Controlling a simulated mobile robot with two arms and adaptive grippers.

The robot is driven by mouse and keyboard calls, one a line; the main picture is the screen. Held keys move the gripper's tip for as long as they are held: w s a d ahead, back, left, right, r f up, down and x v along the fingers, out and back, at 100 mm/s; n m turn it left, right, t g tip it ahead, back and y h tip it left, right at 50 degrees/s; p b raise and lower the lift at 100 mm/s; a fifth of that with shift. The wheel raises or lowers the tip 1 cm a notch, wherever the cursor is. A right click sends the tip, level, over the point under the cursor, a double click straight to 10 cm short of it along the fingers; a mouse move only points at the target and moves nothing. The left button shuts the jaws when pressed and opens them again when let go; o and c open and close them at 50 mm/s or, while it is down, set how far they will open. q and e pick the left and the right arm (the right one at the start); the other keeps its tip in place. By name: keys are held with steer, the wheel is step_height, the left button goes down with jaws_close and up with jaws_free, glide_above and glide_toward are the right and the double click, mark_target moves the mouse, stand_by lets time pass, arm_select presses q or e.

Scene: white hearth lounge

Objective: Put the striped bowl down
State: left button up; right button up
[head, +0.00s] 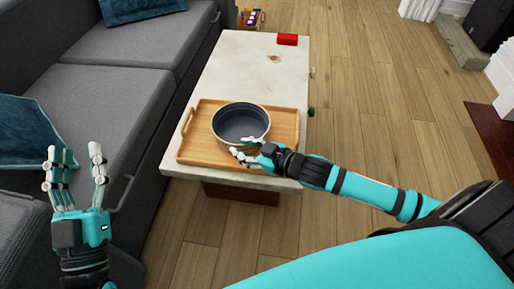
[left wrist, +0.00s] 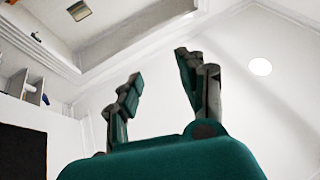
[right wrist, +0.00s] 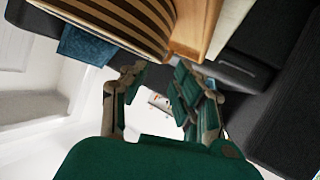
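The striped bowl (head: 240,121) is dark inside and sits upright on the wooden tray (head: 196,150) on the coffee table. My right gripper (head: 252,152) is at the bowl's near side, low by the tray's front edge. In the right wrist view its fingers (right wrist: 155,80) are apart with nothing between them, and the bowl lies beyond the tips. Whether a finger touches the bowl is unclear. My left gripper (head: 76,165) is open, empty and raised at the left, fingers pointing up.
The pale stone-topped coffee table (head: 245,65) is mostly bare behind the tray. A red box (head: 287,39) lies at its far end. A grey sofa (head: 110,95) runs along the left side. Wooden floor (head: 365,110) is open on the right.

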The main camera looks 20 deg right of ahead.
steer(key=v, duration=0.3)
steer(key=shift+s+d+r+p, duration=0.15)
steer(key=shift+s+p, duration=0.1)
steer(key=shift+p, duration=0.15)
arm_select(q)
steer(key=f+g, duration=0.1)
steer(key=w+f+g, duration=0.1)
steer(key=f, duration=0.1)
steer(key=f+g+y, duration=0.1)
steer(key=f, duration=0.1)
steer(key=shift+w+a+f+g, duration=0.2)
steer(key=shift+w+f+g, duration=0.05)
steer(key=shift+w+g, duration=0.05)
arm_select(e)
steer(key=s+a+r+m+t, duration=0.1)
steer(key=a+r+m+t, duration=0.1)
steer(key=r, duration=0.6)
steer(key=s+a+r+m+t+h, duration=0.1)
steer(key=s+a+r+m+t, duration=0.1)
steer(key=r, duration=0.7)
steer(key=a+t, duration=0.1)
steer(key=t, duration=0.1)
steer(key=shift+m+t, duration=0.4)
